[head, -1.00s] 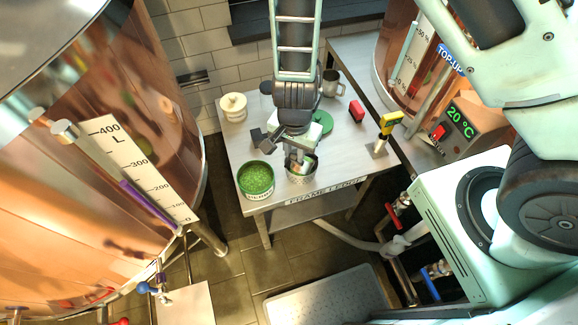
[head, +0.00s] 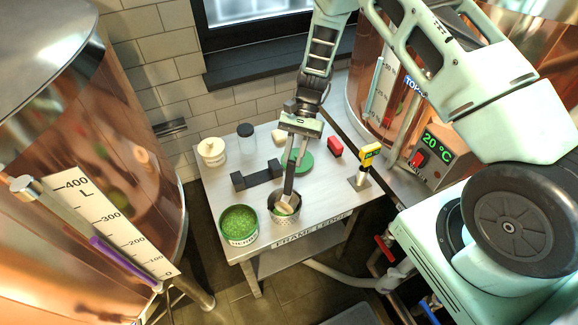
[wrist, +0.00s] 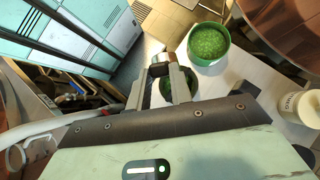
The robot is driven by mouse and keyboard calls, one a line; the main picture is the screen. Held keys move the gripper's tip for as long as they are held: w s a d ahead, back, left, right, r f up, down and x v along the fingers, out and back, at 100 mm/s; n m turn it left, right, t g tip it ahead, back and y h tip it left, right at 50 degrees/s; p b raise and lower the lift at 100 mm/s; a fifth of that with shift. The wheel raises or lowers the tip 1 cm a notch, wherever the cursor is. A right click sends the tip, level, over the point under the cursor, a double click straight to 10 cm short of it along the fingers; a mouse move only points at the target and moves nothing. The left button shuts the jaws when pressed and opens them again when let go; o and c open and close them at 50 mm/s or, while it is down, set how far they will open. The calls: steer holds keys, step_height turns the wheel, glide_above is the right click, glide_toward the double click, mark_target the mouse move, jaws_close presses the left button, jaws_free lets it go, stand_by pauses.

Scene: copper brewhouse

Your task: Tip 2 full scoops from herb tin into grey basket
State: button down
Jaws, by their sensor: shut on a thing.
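The herb tin (head: 239,225) is a round green tin full of green herb, at the front left of the metal table. It also shows in the wrist view (wrist: 208,62). In the wrist view a small grey-metal piece (wrist: 160,66) shows at my fingertips (wrist: 172,75). The scoop's load and the basket's contents cannot be made out.

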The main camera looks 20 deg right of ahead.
steer(key=w+d+f+g+y+b, duration=0.4)
steer(key=w+d+b, duration=0.1)
steer(key=b, duration=0.7)
steer(key=shift+w+d+f+b, duration=0.3)
steer(key=shift+w+f, duration=0.05)
steer(key=shift+w, duration=0.05)
stand_by(1.7)
